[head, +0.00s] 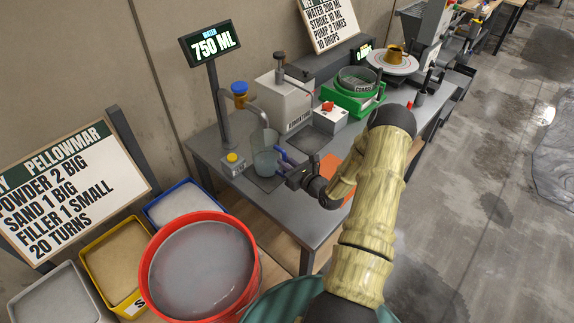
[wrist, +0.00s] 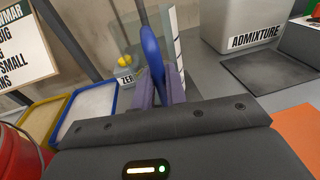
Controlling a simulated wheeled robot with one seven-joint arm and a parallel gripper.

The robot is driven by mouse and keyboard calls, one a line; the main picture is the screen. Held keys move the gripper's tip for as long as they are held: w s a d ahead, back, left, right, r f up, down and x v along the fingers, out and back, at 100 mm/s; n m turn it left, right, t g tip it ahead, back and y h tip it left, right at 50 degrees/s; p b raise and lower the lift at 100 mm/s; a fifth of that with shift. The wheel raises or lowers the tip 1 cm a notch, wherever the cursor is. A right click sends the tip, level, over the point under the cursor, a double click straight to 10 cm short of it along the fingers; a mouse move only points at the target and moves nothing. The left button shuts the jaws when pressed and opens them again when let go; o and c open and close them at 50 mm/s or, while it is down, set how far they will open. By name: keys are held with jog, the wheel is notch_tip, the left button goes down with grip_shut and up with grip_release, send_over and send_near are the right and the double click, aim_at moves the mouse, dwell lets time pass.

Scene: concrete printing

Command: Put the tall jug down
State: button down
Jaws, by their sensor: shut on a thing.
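The tall jug (head: 266,160) is clear, with a blue handle, and stands upright under the water tap (head: 240,92) in the head view. Its clear wall (wrist: 128,42) and blue handle (wrist: 152,55) show in the wrist view. My gripper (head: 284,158) is at the jug's right side, shut on the handle. Its purple fingers (wrist: 162,92) are on either side of the handle in the wrist view. The jug is over a dark mat (head: 268,184) on the grey table (head: 290,212). I cannot tell whether its base touches the mat.
A display (head: 210,42) reads 750 ML. A yellow button box (head: 232,164) is close left of the jug. The admixture dispenser (head: 285,100) stands behind, with another dark mat (head: 309,144) before it. An orange mat (head: 330,170) lies right; a red bucket (head: 200,268) is in front.

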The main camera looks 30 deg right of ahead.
jog(key=shift+s+d+f, duration=0.1)
jog(key=shift+f, duration=0.75)
jog(key=c, duration=1.4)
grip_release()
jog(key=shift+s+d, duration=0.1)
jog(key=shift+s, duration=0.1)
jog(key=shift+c, duration=0.2)
jog(key=shift+w, duration=0.1)
jog(key=b+v, duration=0.3)
jog(key=v, duration=0.9)
jog(key=shift+b, duration=0.35)
jog(key=shift+f, duration=0.1)
